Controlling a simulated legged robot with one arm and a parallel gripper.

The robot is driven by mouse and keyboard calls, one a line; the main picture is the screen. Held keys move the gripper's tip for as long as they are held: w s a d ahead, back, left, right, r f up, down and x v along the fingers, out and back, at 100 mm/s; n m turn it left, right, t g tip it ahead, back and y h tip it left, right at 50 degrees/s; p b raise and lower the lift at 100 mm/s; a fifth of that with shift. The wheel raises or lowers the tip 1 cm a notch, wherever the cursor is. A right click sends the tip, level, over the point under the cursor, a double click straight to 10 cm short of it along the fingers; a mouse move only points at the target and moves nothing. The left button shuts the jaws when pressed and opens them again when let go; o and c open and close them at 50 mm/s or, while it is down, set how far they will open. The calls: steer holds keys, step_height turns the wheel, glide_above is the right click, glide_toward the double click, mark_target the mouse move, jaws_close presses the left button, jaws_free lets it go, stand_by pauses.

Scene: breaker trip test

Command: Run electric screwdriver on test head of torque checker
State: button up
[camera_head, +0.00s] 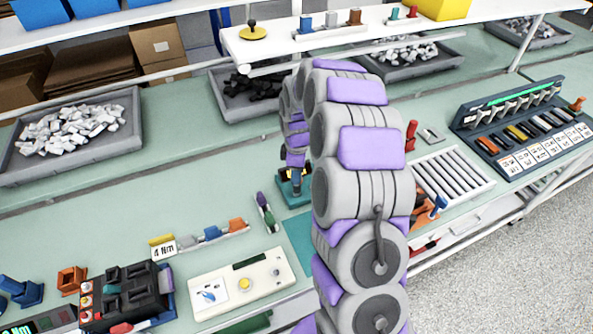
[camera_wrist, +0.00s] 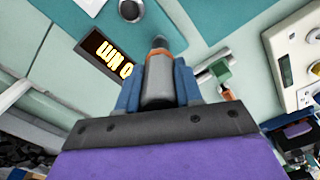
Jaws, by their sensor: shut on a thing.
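My gripper (camera_wrist: 157,85) is shut on the electric screwdriver (camera_wrist: 158,80), a grey tool with an orange ring and a dark nose, held between blue fingers. The teal torque checker (camera_wrist: 205,15) lies beyond it in the wrist view. Its dark round test head (camera_wrist: 131,10) shows at the top edge, apart from the screwdriver's nose in the picture. A lit display (camera_wrist: 108,58) reads 0 Nm, upside down. Contact between nose and test head cannot be told.
A cream panel with a yellow button (camera_head: 242,285) and a rack with a 4 Nm card (camera_head: 163,246) stand at front left. A black fixture (camera_head: 125,295) is beside them. A white slatted tray (camera_head: 452,177) is right of my arm. A shelf (camera_head: 290,45) overhangs behind.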

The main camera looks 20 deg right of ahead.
steer(key=shift+f, duration=0.45)
stand_by(1.3)
steer(key=shift+r, duration=0.15)
steer(key=shift+r+p, duration=1.45)
steer(key=shift+r, duration=1.45)
